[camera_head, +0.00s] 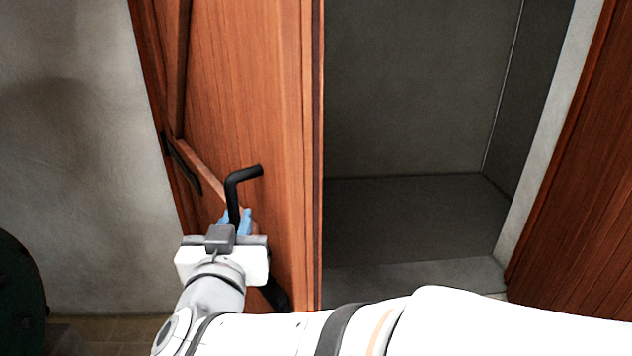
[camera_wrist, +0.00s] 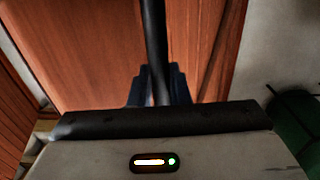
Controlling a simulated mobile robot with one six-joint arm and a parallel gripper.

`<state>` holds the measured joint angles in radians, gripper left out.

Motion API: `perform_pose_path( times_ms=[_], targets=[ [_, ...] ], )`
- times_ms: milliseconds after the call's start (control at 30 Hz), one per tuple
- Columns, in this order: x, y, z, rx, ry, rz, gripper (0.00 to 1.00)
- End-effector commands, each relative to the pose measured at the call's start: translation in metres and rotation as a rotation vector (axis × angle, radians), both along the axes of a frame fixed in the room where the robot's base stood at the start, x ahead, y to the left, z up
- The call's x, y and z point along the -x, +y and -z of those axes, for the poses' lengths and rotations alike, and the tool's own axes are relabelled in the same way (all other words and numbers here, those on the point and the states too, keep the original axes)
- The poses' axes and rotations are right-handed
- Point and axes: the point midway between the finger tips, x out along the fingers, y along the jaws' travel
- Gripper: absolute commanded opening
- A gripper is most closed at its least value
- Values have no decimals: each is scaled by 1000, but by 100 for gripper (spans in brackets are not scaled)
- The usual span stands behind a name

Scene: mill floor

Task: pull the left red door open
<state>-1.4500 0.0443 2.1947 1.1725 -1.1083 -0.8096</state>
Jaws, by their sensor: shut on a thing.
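The left red door (camera_head: 277,120) is reddish-brown wood and stands swung open at the left of a doorway, its edge towards the opening. It also fills much of the wrist view (camera_wrist: 95,55). A black bar handle (camera_head: 236,184) is fixed to its face, and it shows upright in the wrist view (camera_wrist: 154,40). My gripper (camera_head: 237,221), with blue fingers, is shut on the lower part of the handle. In the wrist view the fingers (camera_wrist: 158,88) sit on both sides of the bar. The handle's lower part is partly hidden by my gripper and wrist.
The doorway shows a bare grey recess (camera_head: 420,215) with free room. Another red-brown door (camera_head: 585,190) stands at the right. A plain grey wall (camera_head: 75,130) lies left of the open door. A dark green round object (camera_head: 18,295) stands at the lower left.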

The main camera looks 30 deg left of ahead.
Motion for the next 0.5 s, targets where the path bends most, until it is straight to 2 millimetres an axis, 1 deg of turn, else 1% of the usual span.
perform_pose_path(
  times_ms=[33,200,400,500],
  targets=[
    [13,11,-8,-1,-6,6,0],
    [44,31,-8,-2,-7,54,0],
    [70,50,-7,-6,-7,97,0],
    [78,56,-7,-7,-8,112,0]
  ],
)
